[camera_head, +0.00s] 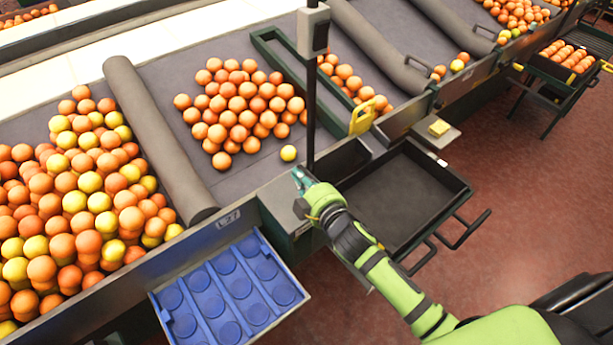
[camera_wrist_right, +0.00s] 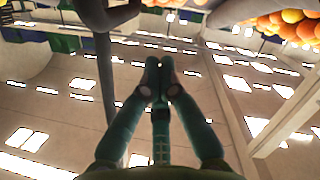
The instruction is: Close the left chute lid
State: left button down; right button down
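My right gripper (camera_head: 299,175) is at the left chute, above the grey metal ledge beside the L27 label (camera_head: 228,218). In the right wrist view the teal fingers (camera_wrist_right: 160,64) meet at their tips with nothing seen between them. A grey flat panel (camera_head: 280,199) lies just left of and below the gripper; I cannot tell for sure whether it is the left chute lid or its surround. The gripper and wrist hide part of this area, so contact cannot be told. My left gripper is not in view.
A dark post (camera_head: 311,95) stands right behind the gripper. A blue tray (camera_head: 298,290) sits below left, and an empty dark tray (camera_head: 455,185) to the right. A green frame with a yellow handle (camera_head: 362,117) spans the sorting bed. Oranges (camera_head: 240,105) lie behind. Open floor (camera_head: 530,200) is at right.

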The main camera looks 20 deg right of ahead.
aim_at(294, 191)
jog(key=shift+w+d+f, duration=0.15)
jog(key=shift+d+f, duration=0.75)
jog(key=shift+f, duration=0.25)
jog(key=shift+w+d+f+b, duration=0.1)
jog(key=shift+d+f+b, duration=0.25)
jog(key=shift+f, duration=0.2)
jog(key=shift+w+d+f+b, duration=0.1)
jog(key=shift+d+f+b, duration=0.1)
jog(key=shift+f+b, duration=0.25)
